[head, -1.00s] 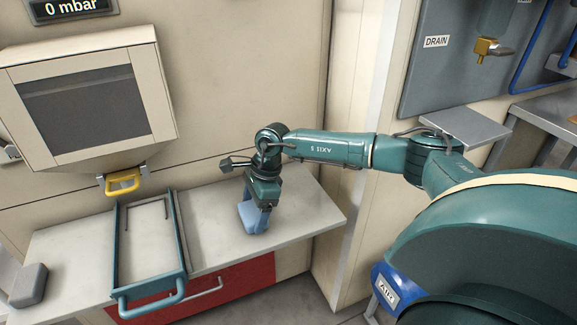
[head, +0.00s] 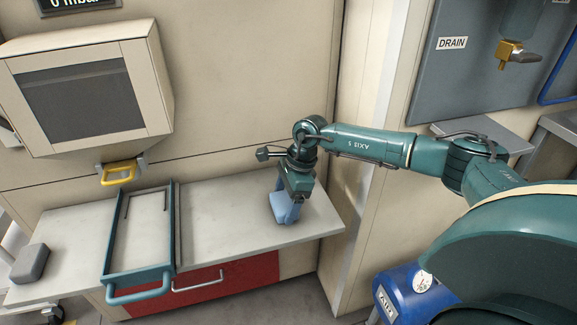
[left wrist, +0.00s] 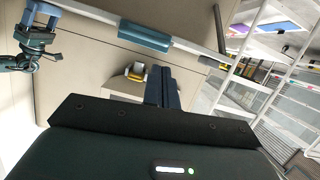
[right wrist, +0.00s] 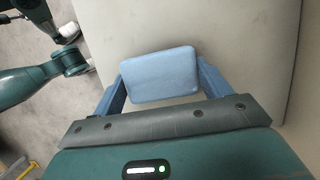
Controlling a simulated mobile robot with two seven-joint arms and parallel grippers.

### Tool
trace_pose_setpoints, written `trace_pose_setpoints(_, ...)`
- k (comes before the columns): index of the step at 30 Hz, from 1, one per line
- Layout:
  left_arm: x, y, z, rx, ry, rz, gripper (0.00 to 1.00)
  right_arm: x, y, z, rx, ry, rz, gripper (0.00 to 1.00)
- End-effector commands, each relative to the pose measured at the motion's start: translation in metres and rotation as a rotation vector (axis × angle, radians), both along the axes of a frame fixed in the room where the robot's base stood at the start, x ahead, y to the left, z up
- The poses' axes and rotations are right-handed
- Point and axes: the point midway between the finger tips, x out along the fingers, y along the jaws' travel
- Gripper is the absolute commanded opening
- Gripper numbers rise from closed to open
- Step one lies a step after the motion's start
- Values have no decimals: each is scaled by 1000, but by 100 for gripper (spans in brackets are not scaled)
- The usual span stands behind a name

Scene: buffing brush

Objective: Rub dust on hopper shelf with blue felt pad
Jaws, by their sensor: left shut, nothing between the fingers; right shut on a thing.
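The blue felt pad (head: 284,207) is at the right part of the pale hopper shelf (head: 225,225), below my right gripper (head: 288,200). In the right wrist view the pad (right wrist: 160,75) sits between the two blue fingers, which are shut on it. It appears to be at the shelf surface; I cannot tell how firmly it touches. No dust can be made out on the visible shelf. My left gripper (left wrist: 162,85) shows only in the left wrist view, its fingers shut together and empty.
A grey block (head: 30,263) lies at the shelf's left end. Bare shelf lies between tray and pad.

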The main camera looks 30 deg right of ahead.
Motion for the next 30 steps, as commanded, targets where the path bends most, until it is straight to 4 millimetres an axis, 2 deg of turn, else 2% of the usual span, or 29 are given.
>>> trace_pose_setpoints(1, -1, -1, 5, -3, 10, -1, 0, 1, 0, 20, 1, -7, 0, 58)
trace_pose_setpoints(6, 0, -3, -4, 1, 57, -10, 0, 2, -1, 33, 1, -4, -5, 58)
trace_pose_setpoints(18, 8, -16, -6, -15, 126, -31, 0, 4, -3, 69, 2, -4, -13, 58)
trace_pose_setpoints(23, 10, -20, -10, -20, 148, -38, 0, 4, -3, 77, 2, -4, -15, 58)
trace_pose_setpoints(30, 13, -20, -12, -19, 147, -39, 0, 4, -3, 77, 1, -3, -14, 58)
